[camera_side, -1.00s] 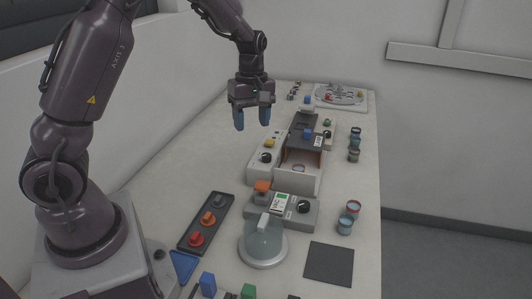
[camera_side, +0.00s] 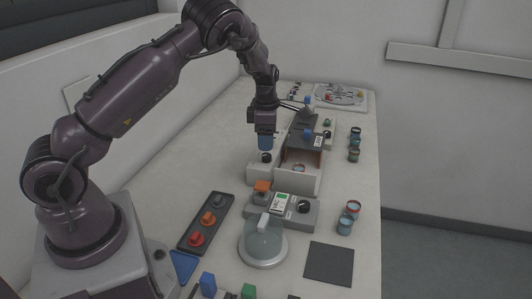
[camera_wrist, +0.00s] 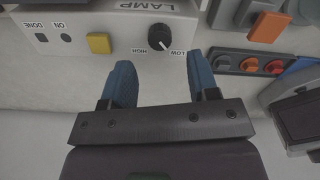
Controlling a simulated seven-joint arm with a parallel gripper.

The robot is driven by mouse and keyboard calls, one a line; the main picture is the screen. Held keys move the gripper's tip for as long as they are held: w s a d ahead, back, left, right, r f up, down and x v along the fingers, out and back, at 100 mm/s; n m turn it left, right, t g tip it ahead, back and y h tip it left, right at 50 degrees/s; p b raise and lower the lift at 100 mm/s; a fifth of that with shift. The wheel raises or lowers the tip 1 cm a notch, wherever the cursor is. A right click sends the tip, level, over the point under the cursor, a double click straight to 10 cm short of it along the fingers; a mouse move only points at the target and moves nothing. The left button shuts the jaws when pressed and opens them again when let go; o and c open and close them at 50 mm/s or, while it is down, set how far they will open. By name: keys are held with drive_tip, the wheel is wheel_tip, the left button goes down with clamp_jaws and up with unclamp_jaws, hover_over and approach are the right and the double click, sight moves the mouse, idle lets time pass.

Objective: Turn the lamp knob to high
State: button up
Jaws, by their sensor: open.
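The lamp box (camera_wrist: 75,20) is a pale panel marked LAMP, with a round black knob (camera_wrist: 160,37) on it. HIGH is printed at the knob's lower left and LOW at its lower right in the wrist view. The knob's white mark appears to point toward LOW. In the side view the knob (camera_side: 266,157) sits just below my fingertips. My gripper (camera_wrist: 160,60) is open and empty, its two blue fingers apart, with the knob between and just beyond the tips. It also shows in the side view (camera_side: 265,147), where one finger hides the other.
A yellow button (camera_wrist: 99,43) and the ON and DONE indicators are on the same panel. An open drawer-like box (camera_side: 300,178) stands right of the lamp box. A grey unit with an orange part (camera_side: 262,187) lies nearer. A dark tray of knobs (camera_side: 208,222) is at front left.

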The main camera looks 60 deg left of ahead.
sight(266, 155)
wheel_tip(266, 155, down, 5)
drive_tip(key=shift+f, duration=0.1)
idle(0.3)
drive_tip(key=c, duration=0.9)
